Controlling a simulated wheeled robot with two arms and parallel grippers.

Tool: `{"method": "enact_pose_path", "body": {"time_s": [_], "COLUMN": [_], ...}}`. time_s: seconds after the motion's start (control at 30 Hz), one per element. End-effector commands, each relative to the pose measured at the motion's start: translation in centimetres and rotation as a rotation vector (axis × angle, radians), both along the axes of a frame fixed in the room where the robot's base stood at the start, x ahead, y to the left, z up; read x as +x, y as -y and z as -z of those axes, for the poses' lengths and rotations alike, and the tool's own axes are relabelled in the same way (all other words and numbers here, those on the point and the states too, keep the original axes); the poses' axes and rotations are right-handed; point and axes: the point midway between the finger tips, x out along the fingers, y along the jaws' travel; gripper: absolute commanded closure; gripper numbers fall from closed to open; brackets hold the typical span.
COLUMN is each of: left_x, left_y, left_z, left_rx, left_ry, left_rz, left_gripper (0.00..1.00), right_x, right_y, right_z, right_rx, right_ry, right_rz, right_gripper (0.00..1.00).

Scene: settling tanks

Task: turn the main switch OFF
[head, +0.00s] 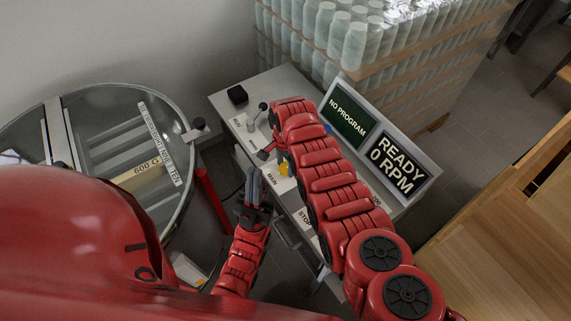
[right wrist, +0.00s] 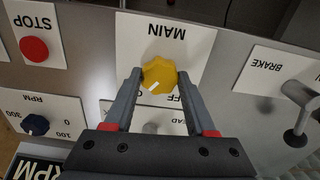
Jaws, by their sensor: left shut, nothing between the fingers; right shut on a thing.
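The main switch is a yellow knob (right wrist: 159,76) on a white plate lettered MAIN (right wrist: 166,31), upside down in the right wrist view. Its white mark points down and to the left there. A partly hidden label ending in FF (right wrist: 174,98) shows just below the knob. My right gripper (right wrist: 157,80) is shut on the knob, one finger on each side. In the head view a bit of the yellow knob (head: 284,169) shows beside my right arm, which hides most of the panel. My left gripper (head: 254,186) is shut and empty, in front of the panel.
A red STOP button (right wrist: 34,49), an RPM dial (right wrist: 35,125) and a BRAKE lever (right wrist: 300,108) flank the switch. Screens reading NO PROGRAM (head: 346,119) and READY 0 RPM (head: 396,163) stand behind. A round metal tank (head: 190,110) is left; wrapped bottles (head: 350,45) stand behind.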

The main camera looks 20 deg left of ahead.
Motion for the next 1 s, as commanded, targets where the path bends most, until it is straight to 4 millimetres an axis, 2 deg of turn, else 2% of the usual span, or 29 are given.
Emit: {"method": "enact_pose_path", "body": {"time_s": [0.37,1.0], "left_x": [0.0,0.0], "left_y": [0.0,0.0], "left_z": [0.9,5.8], "left_rx": [0.0,0.0], "left_ry": [0.0,0.0], "left_rz": [0.0,0.0], "left_gripper": [1.0,1.0], "right_x": [0.1,0.1], "right_y": [-0.1,0.1], "right_z": [0.1,0.4], "right_rx": [0.003,0.001], "right_ry": [0.002,0.003], "right_rz": [-0.128,-0.712], "right_gripper": [1.0,1.0]}}
